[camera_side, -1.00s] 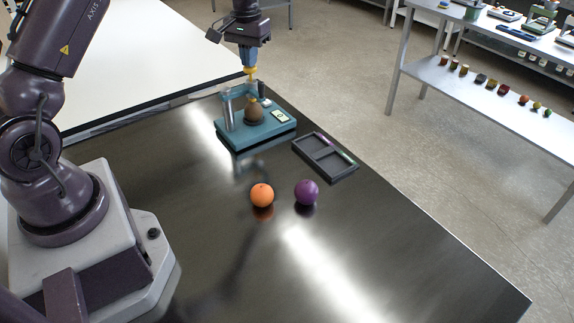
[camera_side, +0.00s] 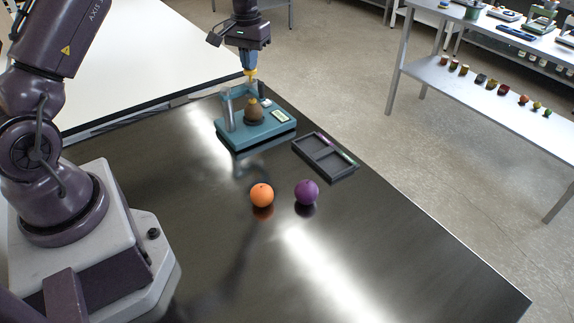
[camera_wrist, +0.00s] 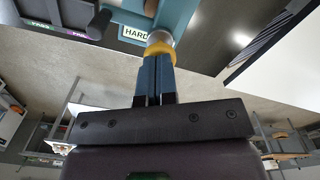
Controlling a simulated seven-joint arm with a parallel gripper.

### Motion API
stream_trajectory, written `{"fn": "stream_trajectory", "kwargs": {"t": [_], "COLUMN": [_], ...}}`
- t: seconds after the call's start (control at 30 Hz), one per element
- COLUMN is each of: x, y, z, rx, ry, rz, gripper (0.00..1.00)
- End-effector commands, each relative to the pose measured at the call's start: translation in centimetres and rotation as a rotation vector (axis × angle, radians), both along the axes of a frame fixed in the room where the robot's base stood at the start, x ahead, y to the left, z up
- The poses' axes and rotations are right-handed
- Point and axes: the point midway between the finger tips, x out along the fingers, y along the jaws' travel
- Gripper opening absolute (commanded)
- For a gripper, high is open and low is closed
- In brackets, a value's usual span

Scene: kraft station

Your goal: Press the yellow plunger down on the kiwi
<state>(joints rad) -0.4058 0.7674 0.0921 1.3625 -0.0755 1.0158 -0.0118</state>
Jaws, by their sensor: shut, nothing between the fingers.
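In the side view, the brown kiwi (camera_side: 254,113) sits on the teal press device (camera_side: 262,135), under its frame. A yellow piece shows at the kiwi's top. The yellow plunger top (camera_side: 250,73) stands above, right under my gripper (camera_side: 249,69). In the wrist view, my gripper's blue fingers (camera_wrist: 154,62) are together and empty, with their tips at the yellow plunger (camera_wrist: 158,47). Whether they touch it I cannot tell for sure. The device's display (camera_wrist: 134,34) reads "HARD". The kiwi is hidden in the wrist view.
A dark divided tray (camera_side: 325,158) lies right of the device. An orange fruit (camera_side: 262,195) and a purple fruit (camera_side: 307,192) lie nearer on the dark table (camera_side: 400,270). A metal shelf (camera_side: 490,95) with small items stands at the back right.

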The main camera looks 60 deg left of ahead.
Motion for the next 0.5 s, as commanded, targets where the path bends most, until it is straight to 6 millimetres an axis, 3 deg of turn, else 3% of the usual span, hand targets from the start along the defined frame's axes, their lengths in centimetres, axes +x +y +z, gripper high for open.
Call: {"fn": "stream_trajectory", "kwargs": {"t": [0.5], "x": [0.1], "y": [0.0], "z": [4.3], "rx": [0.002], "ry": [-0.003], "rz": [0.000], "gripper": [0.00]}}
